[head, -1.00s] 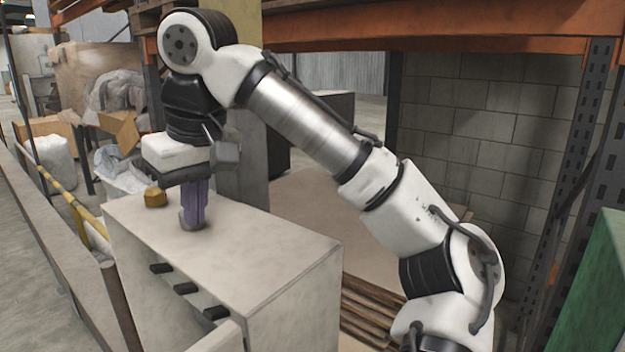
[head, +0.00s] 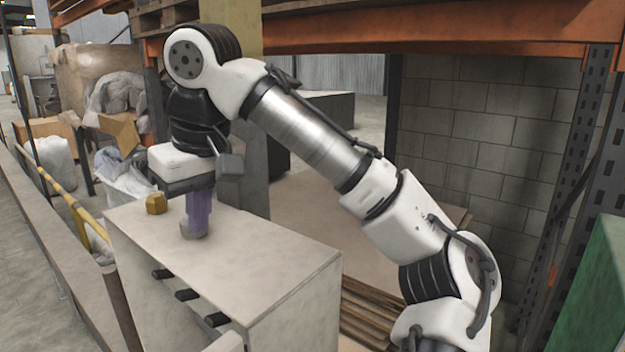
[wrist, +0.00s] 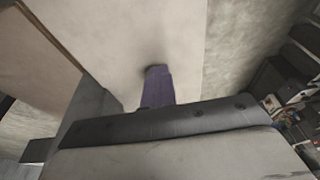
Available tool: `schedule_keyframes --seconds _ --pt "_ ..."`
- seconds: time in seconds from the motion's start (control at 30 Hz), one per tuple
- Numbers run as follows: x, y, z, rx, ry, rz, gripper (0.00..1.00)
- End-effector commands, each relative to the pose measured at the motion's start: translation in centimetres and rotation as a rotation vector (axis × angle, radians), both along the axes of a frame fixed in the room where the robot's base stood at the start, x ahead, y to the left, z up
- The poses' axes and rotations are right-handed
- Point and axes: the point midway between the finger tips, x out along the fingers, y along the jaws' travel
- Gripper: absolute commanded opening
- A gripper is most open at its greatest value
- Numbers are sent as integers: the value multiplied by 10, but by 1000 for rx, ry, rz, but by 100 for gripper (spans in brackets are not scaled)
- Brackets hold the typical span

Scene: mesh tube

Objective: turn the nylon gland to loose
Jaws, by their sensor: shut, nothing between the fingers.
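My gripper (head: 195,222) points down over the left part of the pale cabinet top (head: 265,255). Its purple fingers are shut and empty. In the wrist view the shut fingers (wrist: 157,88) show against the pale surface, with a dark shadow at their tips. A small grey rounded piece (head: 193,232) shows at the fingertips in the head view. It may be the nylon gland, but I cannot tell, nor whether the fingers touch it.
Three short black stubs (head: 187,295) stick out of the cabinet's front side. A yellow rail (head: 75,205) runs along the left. Rack uprights (head: 580,170) stand at the right. The right part of the cabinet top is clear.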

Motion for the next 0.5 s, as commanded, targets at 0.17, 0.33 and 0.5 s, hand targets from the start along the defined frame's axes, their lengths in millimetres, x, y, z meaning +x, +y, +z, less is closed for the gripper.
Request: schedule_keyframes --seconds 0.17,0.33,0.5 --pt "3 -3 1 2 -2 -1 0" --pt "8 -7 0 1 -1 -3 0" --pt "12 -10 0 1 -2 -2 0"
